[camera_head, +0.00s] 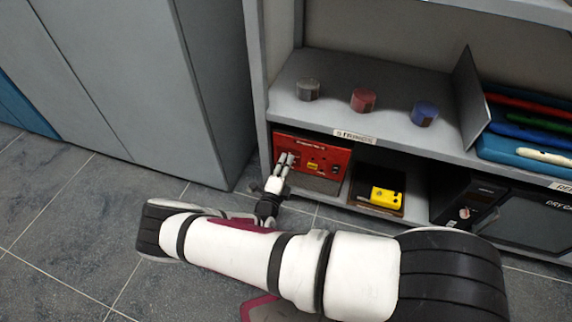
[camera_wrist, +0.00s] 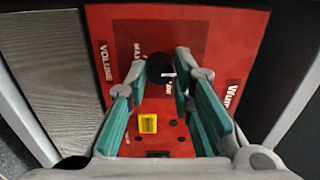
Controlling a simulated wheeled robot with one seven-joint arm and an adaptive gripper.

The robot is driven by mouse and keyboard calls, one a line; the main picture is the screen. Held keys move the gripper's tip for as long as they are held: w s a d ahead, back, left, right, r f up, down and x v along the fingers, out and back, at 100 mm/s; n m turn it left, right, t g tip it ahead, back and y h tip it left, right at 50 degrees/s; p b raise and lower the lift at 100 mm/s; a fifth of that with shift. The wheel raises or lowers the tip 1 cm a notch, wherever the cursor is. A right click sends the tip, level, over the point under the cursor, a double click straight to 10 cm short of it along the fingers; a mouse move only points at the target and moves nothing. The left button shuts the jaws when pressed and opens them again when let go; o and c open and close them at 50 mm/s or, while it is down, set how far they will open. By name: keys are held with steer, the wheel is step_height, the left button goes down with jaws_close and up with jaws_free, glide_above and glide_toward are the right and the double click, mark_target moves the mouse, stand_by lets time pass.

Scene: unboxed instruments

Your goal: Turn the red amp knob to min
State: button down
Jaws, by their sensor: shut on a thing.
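The red amp (camera_head: 325,157) stands on the lower shelf at its left end in the head view. Its red front panel (camera_wrist: 225,55) fills the middle of the wrist view, with "VOLUME" and "MAX" lettering at the left. A round black knob (camera_wrist: 159,67) with a white mark on its right side sits on the panel. My gripper (camera_wrist: 162,62) is shut on the knob, with one finger at each side. In the head view my gripper (camera_head: 287,161) reaches the amp's left part and hides the knob.
A yellow switch (camera_wrist: 148,123) is on the panel between my fingers. A yellow device (camera_head: 385,197) sits right of the amp. Grey, red and blue cylinders (camera_head: 363,100) stand on the shelf above. A grey cabinet (camera_head: 150,80) is close on the left.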

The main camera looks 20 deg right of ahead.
steer(key=shift+s, duration=0.1)
steer(key=c, duration=1.4)
jaws_free()
steer(key=v, duration=1.2)
